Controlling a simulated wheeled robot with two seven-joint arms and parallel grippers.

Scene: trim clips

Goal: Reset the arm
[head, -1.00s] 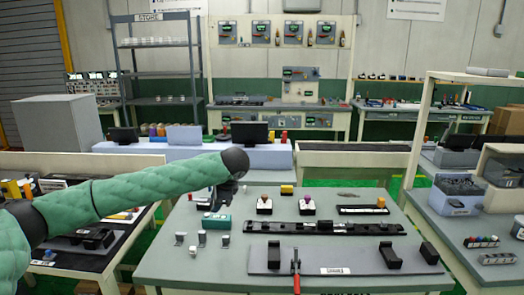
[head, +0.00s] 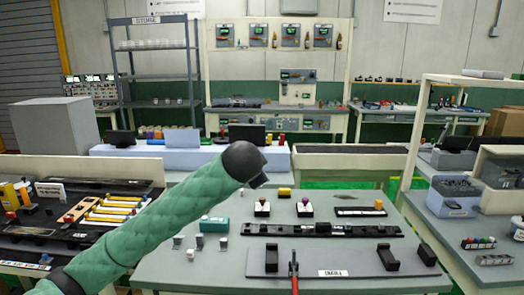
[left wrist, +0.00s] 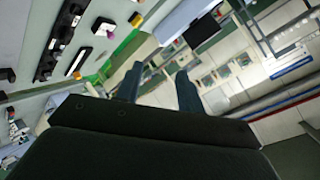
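My left arm (head: 150,222) in a green quilted sleeve reaches in from the left in the head view. Its black wrist (head: 243,162) is raised over the back left of the grey table (head: 225,270). In the left wrist view the two dark fingers of my left gripper (left wrist: 158,90) stand apart with nothing between them. In the head view the fingers are mostly hidden behind the wrist. Several small grey clips (head: 199,241) stand on the table by a teal box (head: 214,225). My right gripper is not in view.
A grey plate (head: 345,262) with black blocks and a red lever (head: 294,270) lies at the table's front. A black rail (head: 320,229) lies behind it. A rack with yellow bars (head: 110,212) is at left. A grey-blue bin (head: 454,198) is at right.

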